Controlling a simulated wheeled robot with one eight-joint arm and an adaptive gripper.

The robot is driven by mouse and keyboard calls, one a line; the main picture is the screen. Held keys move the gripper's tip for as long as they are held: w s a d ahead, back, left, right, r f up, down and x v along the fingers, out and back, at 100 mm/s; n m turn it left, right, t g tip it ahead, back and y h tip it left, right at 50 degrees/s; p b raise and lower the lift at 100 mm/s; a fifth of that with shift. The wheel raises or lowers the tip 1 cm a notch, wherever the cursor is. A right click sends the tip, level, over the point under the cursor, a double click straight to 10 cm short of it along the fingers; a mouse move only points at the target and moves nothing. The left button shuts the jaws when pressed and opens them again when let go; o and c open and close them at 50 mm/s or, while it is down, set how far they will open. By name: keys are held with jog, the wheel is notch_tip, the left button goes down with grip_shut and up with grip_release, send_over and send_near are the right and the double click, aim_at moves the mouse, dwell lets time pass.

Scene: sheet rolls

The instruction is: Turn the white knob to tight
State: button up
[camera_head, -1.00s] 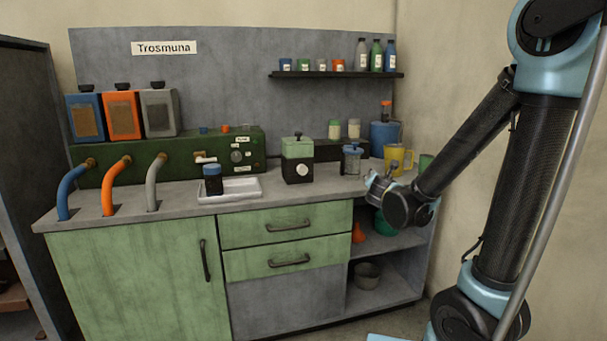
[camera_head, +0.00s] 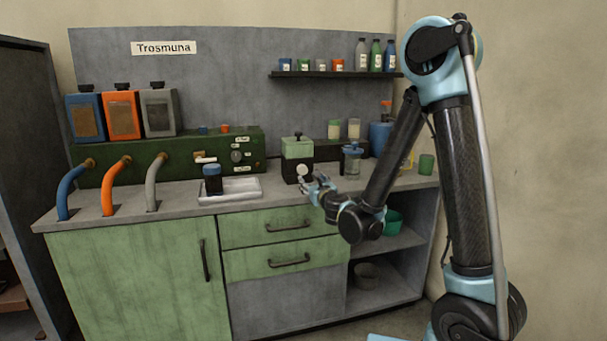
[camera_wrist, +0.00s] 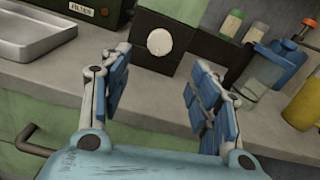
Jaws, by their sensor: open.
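The white knob (camera_head: 302,170) is a round disc on the front of a small black device with a pale green top (camera_head: 297,148), standing on the counter. In the wrist view the white knob (camera_wrist: 159,41) shows face-on, ahead of my fingers and near the top middle. My gripper (camera_head: 316,184) is just in front of the device, slightly right of and below the knob. In the wrist view my gripper (camera_wrist: 158,82) is open, its blue-padded fingers wide apart with nothing between them. It does not touch the knob. No tight marking is readable.
A white tray (camera_head: 246,194) with a dark blue-capped jar (camera_head: 212,178) is left of the device. A glass jar with a blue lid (camera_head: 352,161) stands to its right. The grey counter (camera_wrist: 178,93) is bare below the knob.

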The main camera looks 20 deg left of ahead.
aim_at(303, 171)
jog(key=x, duration=1.3)
jog(key=shift+w, duration=0.25)
jog(key=c, duration=1.1)
